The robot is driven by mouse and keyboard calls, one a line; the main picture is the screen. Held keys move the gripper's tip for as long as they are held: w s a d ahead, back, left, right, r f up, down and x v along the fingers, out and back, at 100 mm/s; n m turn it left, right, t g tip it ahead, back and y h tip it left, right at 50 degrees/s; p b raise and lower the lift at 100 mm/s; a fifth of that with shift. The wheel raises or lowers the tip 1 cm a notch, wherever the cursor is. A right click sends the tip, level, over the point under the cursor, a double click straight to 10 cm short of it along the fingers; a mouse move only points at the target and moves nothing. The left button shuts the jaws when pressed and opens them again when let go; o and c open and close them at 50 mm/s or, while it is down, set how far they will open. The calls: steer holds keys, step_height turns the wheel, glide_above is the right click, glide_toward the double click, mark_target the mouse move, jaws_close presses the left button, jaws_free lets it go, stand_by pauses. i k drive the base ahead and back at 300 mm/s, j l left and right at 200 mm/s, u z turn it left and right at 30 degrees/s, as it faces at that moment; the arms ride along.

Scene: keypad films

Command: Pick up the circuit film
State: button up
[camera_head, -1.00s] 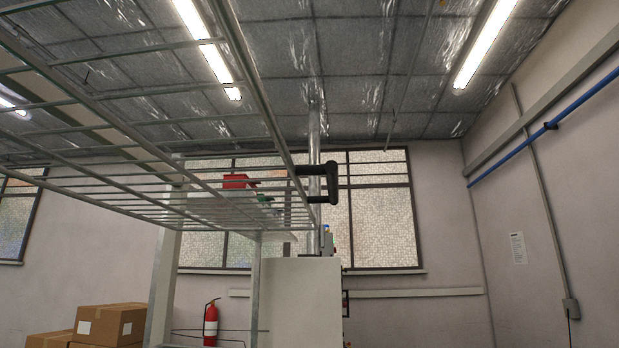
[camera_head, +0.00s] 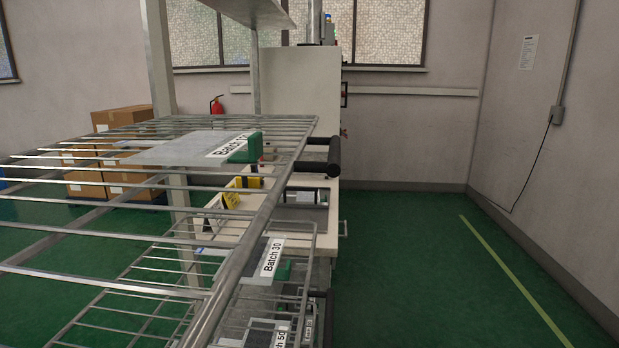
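A thin grey translucent sheet (camera_head: 165,150), which looks like a film, lies flat on the top wire shelf (camera_head: 75,185). Its white label (camera_head: 231,148) begins "Batch 1", with the rest hidden behind a green block (camera_head: 245,148) at its right end. Lower shelves hold further sheets labelled "Batch 30" (camera_head: 272,257) and "Batch 50" (camera_head: 281,334), partly hidden by wires. I cannot tell which one is the circuit film. My gripper is not in view.
Cardboard boxes (camera_head: 125,118) are stacked at left. Green floor (camera_head: 420,270) at right is clear.

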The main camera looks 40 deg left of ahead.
mark_target(307, 196)
steer(key=i+l+z, duration=0.3)
steer(key=i+l, duration=0.35)
steer(key=i, duration=0.15)
steer(key=i+l+z, duration=0.1)
steer(key=i, duration=0.3)
steer(key=i+l, duration=0.3)
steer(key=i+j+u, duration=0.1)
steer(key=i+u, duration=0.65)
steer(key=i+l+u, duration=0.2)
steer(key=i+u, duration=0.2)
steer(key=i+l+u, duration=0.25)
steer(key=u, duration=0.15)
steer(key=i, duration=0.15)
